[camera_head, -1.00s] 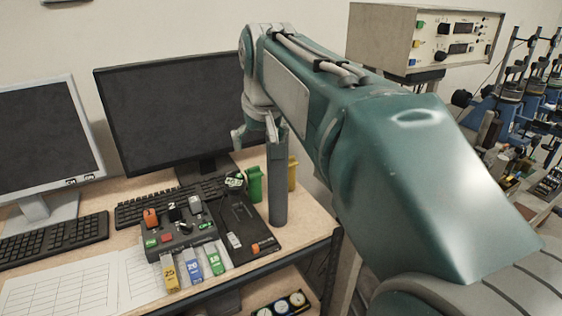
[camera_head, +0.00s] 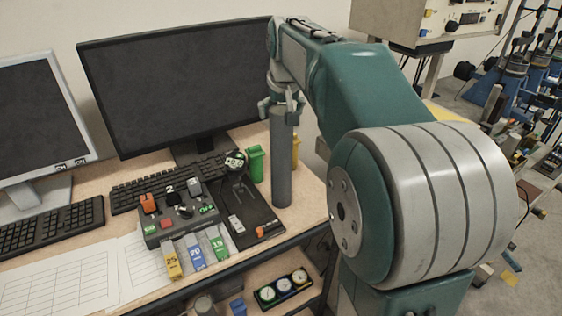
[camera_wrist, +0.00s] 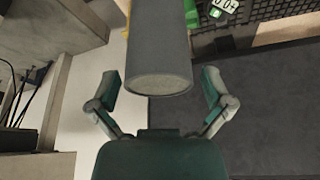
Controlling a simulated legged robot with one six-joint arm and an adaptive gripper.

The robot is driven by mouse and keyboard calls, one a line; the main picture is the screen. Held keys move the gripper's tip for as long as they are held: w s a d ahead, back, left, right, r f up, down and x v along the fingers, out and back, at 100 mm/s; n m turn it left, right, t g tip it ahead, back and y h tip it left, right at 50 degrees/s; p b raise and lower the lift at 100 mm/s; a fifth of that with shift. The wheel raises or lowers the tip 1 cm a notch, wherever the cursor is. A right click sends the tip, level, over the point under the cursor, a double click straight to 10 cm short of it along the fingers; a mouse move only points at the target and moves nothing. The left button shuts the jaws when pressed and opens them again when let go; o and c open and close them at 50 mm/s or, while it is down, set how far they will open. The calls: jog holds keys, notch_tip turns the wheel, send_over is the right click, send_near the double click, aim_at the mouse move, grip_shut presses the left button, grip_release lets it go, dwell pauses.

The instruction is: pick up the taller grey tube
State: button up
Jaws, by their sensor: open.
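A tall grey tube (camera_head: 279,165) stands upright on the desk's right part, near the edge. In the wrist view its round grey end (camera_wrist: 158,82) faces me, with its body running up out of the picture. My gripper (camera_head: 282,103) is at the top of the tube in the head view. In the wrist view my gripper (camera_wrist: 161,78) is open, with one finger on each side of the tube's end and a visible gap on both sides. I see no second grey tube.
A green bin (camera_head: 256,165) and a yellow bin (camera_head: 296,150) stand close to the tube. A control box (camera_head: 180,215), a dark pad (camera_head: 262,212), a keyboard (camera_head: 170,182) and a monitor (camera_head: 175,90) lie to the left. Dial gauges (camera_head: 284,286) sit below the desk.

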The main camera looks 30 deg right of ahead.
jog(key=shift+x, duration=1.15)
jog(key=c, duration=1.2)
